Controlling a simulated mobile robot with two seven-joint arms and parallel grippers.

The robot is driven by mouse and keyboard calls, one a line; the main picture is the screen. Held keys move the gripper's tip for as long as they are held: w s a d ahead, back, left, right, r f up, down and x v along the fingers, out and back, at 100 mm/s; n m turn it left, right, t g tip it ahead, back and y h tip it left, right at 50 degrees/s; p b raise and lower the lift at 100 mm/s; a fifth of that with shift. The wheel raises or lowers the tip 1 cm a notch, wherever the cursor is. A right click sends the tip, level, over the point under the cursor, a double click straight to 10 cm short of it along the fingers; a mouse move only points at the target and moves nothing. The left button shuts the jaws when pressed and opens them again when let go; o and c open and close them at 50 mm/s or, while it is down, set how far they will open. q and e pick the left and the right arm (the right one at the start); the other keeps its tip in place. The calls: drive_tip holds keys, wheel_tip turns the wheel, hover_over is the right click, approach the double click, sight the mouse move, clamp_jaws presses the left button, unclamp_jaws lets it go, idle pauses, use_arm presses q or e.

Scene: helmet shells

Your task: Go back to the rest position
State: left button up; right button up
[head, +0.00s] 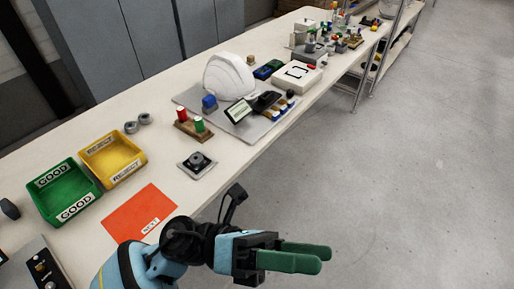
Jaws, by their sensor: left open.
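My left gripper (305,258) reaches in from the bottom left, past the table's front edge and over the grey floor. Its two green fingers are apart with nothing between them. The gripper touches nothing that I can see. A white helmet shell (229,76) sits on a grey plate on the table, well beyond the gripper. My right gripper is not in view.
More equipment stands at the far end. The floor (430,180) at right is clear.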

use_arm(q)
drive_tip(key=w+a+f+n+t+y+p, duration=0.1)
drive_tip(key=w+a+f+n+t, duration=0.3)
drive_tip(key=n+t, duration=0.65)
drive_tip(key=w+a+f+n+t+y, duration=0.1)
drive_tip(key=w+a+n+t, duration=0.3)
drive_tip(key=n+t, duration=0.6)
drive_tip(key=w+a+f+n+t+y+p, duration=0.15)
drive_tip(key=a+f+n+y, duration=0.45)
drive_tip(key=f+n+y, duration=0.6)
drive_tip(key=s+a+f+n+g+y, duration=0.2)
drive_tip(key=s+a+f+n, duration=0.3)
drive_tip(key=s+f, duration=0.4)
drive_tip(key=s+a+f+n+g+y, duration=0.3)
drive_tip(key=s+a+f+n+g, duration=0.2)
drive_tip(key=f, duration=0.5)
drive_tip(key=s+a+n, duration=0.1)
drive_tip(key=s+a, duration=0.1)
drive_tip(key=s, duration=0.1)
drive_tip(key=shift+s+a+g+p, duration=0.2)
drive_tip(key=shift+s+g+p, duration=0.1)
drive_tip(key=shift+s+p, duration=0.05)
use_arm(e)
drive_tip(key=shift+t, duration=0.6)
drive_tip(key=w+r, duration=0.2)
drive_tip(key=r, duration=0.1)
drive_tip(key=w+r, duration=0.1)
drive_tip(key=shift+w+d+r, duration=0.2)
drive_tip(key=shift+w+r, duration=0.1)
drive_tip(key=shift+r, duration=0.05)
